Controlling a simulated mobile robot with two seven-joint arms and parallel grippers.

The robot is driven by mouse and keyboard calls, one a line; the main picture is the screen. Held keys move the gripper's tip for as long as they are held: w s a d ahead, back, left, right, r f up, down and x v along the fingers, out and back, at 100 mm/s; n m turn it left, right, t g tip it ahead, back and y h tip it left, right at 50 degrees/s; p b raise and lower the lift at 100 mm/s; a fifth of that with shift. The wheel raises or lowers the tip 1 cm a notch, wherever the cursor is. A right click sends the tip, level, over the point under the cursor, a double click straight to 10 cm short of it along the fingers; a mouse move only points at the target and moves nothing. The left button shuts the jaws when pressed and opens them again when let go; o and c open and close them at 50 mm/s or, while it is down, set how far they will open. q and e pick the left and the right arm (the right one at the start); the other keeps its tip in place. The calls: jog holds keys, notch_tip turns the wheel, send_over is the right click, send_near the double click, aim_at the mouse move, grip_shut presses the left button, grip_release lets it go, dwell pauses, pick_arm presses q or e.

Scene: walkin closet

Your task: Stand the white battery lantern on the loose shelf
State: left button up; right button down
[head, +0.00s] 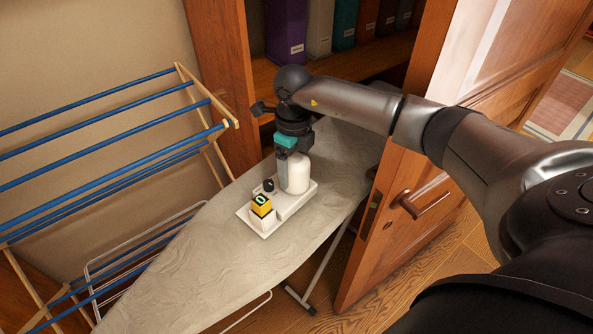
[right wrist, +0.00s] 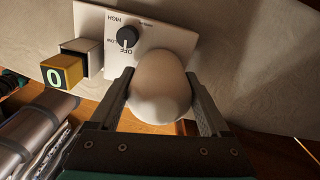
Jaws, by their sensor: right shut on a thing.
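The white battery lantern (head: 297,176), a smooth white upright body with a rounded top, is at a white panel on the ironing board. My right gripper (head: 289,157) is shut on it from above. In the right wrist view the lantern (right wrist: 158,88) sits between the two dark fingers. Whether its underside touches the panel is hidden. I cannot tell which surface is the loose shelf; a wooden shelf (head: 262,74) with binders is in the open closet behind. My left gripper is not in view.
The white panel (right wrist: 178,38) carries a black knob (right wrist: 127,37) and a yellow-and-black block (head: 262,204) marked 0. The ironing board (head: 225,272) has bare cloth toward the front left. A drying rack (head: 110,120) stands left; an open wooden door (head: 400,235) stands right.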

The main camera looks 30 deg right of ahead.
jog(key=shift+a+r, duration=0.1)
jog(key=shift+r, duration=0.05)
grip_release()
jog(key=shift+f, duration=0.2)
